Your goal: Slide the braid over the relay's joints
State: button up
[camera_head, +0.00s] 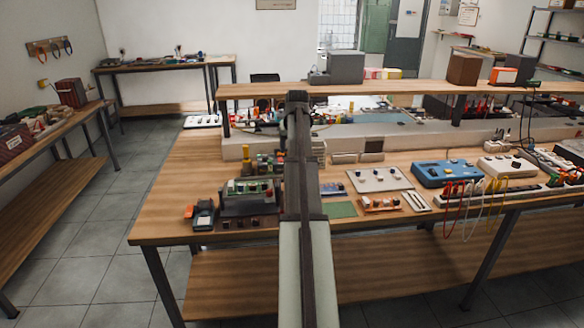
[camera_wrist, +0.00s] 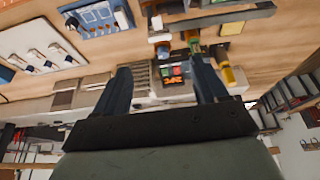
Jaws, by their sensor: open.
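My gripper (camera_wrist: 160,68) is open in the wrist view, with two dark fingers apart and nothing seen held between them. Beyond and between the fingers is a grey device with a red and green lit panel (camera_wrist: 172,74). In the head view my arm runs up the middle and hides part of the bench; the fingers cannot be made out there. I cannot pick out a braid or a relay with certainty. Small boards with components (camera_head: 250,190) stand left of my arm, and an orange board (camera_head: 381,203) lies to its right.
The wooden bench (camera_head: 165,215) has clear room at its left end. A raised shelf (camera_head: 420,87) runs along the back. A blue instrument (camera_head: 441,173), a white panel (camera_head: 379,179) and hanging leads (camera_head: 467,195) are on the right. A green mat (camera_head: 341,210) lies near the front edge.

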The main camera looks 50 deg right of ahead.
jog(key=x, duration=1.2)
jog(key=shift+c, duration=0.4)
grip_shut()
